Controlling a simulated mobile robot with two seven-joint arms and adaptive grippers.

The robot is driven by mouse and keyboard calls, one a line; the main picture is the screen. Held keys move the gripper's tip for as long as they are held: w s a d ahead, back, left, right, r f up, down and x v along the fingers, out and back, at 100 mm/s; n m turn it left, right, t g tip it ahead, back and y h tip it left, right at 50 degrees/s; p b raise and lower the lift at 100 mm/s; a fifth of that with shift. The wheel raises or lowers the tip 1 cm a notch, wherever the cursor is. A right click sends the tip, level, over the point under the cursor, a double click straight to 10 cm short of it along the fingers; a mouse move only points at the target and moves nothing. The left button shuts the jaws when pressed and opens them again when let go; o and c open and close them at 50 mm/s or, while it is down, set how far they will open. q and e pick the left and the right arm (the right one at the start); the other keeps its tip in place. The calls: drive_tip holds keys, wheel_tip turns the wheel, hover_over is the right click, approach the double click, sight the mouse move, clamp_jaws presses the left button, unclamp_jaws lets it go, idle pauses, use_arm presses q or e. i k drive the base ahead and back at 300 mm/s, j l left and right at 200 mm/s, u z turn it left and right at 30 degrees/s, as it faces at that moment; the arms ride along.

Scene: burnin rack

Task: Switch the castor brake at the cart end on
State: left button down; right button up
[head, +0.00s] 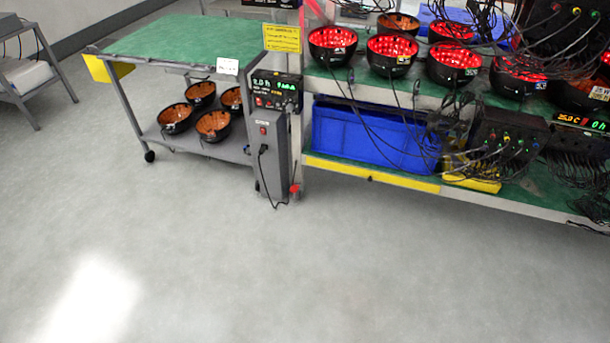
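A cart (131,105) with a green top stands at the back left. A black castor (149,156) shows under its front left leg; I cannot make out a brake lever on it. A small red part (294,188) on a pale foot sits near the floor, just right of the grey upright box at the rack's left end. It looks like a brake pedal, but it is too small to tell its position. Other castors are hidden or not clear. Neither of my grippers is in view.
The grey upright box (268,155) has a lit display unit (276,90) above it and a cable hanging low. Black bowls, several lit red, stand on the rack (371,180), above a blue bin (350,135). The floor (300,270) in front is clear.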

sight(295, 189)
drive_tip(key=i+l+z, duration=0.15)
drive_tip(key=i, duration=0.8)
drive_tip(key=i+l+z, duration=0.2)
drive_tip(key=i, duration=0.75)
drive_tip(key=j, duration=0.1)
